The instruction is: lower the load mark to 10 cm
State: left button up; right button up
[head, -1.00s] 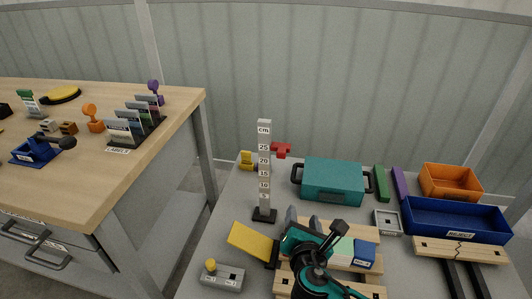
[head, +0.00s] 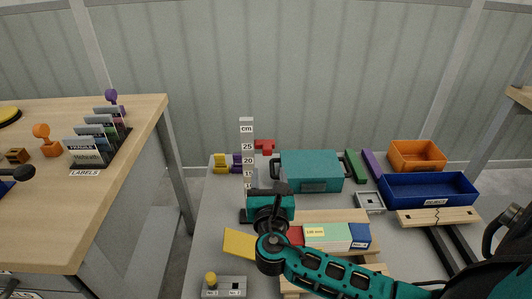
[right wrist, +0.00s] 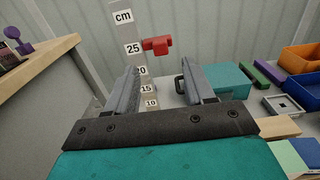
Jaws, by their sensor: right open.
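A pale upright height scale (head: 247,147) marked in cm stands on a black foot on the grey table. A red piece (head: 265,146) shows just right of the scale, level with about the 25 mark; it may be the load mark. My right gripper (head: 267,191) is in front of the scale's lower part and hides some of it. In the right wrist view the open fingers (right wrist: 160,88) stand apart with nothing between them touching; the scale (right wrist: 140,72) and the red piece (right wrist: 158,46) are beyond them. My left gripper is not in view.
A grey box (head: 232,288) with a yellow knob (head: 211,277) is at the front left. A yellow plate (head: 240,243) is beside my arm. A teal case (head: 310,171), blue bin (head: 428,190) and orange bin (head: 416,157) stand right. A wooden bench (head: 75,222) is left.

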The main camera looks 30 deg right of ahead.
aim_at(268, 151)
jog(key=b+x, duration=0.1)
jog(key=x, duration=0.9)
jog(key=shift+a, duration=0.1)
grip_shut()
jog(key=shift+f, duration=0.1)
